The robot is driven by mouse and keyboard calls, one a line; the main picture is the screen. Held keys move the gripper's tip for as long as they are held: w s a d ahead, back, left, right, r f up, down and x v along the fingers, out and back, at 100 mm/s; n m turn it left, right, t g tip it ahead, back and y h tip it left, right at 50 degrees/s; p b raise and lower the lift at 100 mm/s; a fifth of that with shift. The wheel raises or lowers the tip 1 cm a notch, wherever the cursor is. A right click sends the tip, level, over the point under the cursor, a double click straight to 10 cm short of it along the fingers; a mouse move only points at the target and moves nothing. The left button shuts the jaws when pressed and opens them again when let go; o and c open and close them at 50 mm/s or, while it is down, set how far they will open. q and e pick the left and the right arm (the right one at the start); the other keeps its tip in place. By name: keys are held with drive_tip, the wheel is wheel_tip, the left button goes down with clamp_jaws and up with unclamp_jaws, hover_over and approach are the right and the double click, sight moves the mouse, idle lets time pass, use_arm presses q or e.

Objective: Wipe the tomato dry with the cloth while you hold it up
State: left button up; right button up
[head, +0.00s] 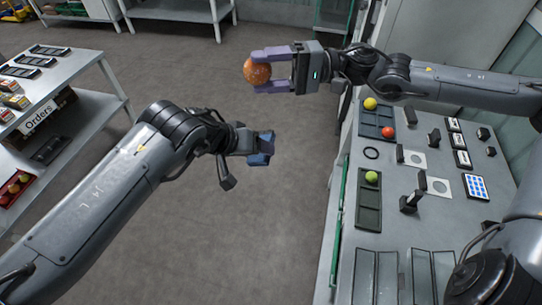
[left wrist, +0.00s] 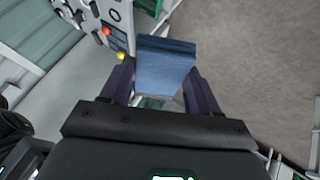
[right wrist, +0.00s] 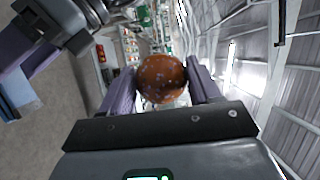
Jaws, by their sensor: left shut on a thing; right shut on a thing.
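The tomato (head: 257,71) is orange-red with pale specks on its skin. My right gripper (head: 270,71) is shut on it and holds it up over the open floor. In the right wrist view the tomato (right wrist: 161,79) sits between the purple fingers. The cloth (left wrist: 166,66) is blue and folded, and in the left wrist view it lies between the fingers of my left gripper (left wrist: 160,85). In the head view the cloth (head: 264,147) shows at the left gripper's tip, below the tomato and apart from it. The left fingers are partly hidden in the head view.
Shelving (head: 100,75) with cartons stands at left. Grey floor lies between.

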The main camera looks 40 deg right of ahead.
use_arm(q)
drive_tip(key=w+a+r, duration=0.3)
drive_tip(key=w+r, duration=0.3)
drive_tip(key=r, duration=0.3)
wheel_tip(320, 180, up, 20)
drive_tip(key=n+h, duration=0.1)
drive_tip(key=h, duration=0.1)
hover_over(258, 71)
drive_tip(key=w+a, duration=0.6)
wheel_tip(258, 71, down, 5)
drive_tip(key=s+d, duration=0.2)
drive_tip(key=shift+s+d, duration=0.2)
drive_tip(key=shift+d, duration=0.1)
drive_tip(key=shift+s+d+f, duration=0.1)
drive_tip(key=shift+w+d, duration=0.1)
drive_tip(key=shift+w, duration=0.1)
drive_tip(key=shift+w+d, duration=0.15)
drive_tip(key=shift+w, duration=0.05)
drive_tip(key=shift+s+n, duration=0.1)
drive_tip(key=shift+n, duration=0.2)
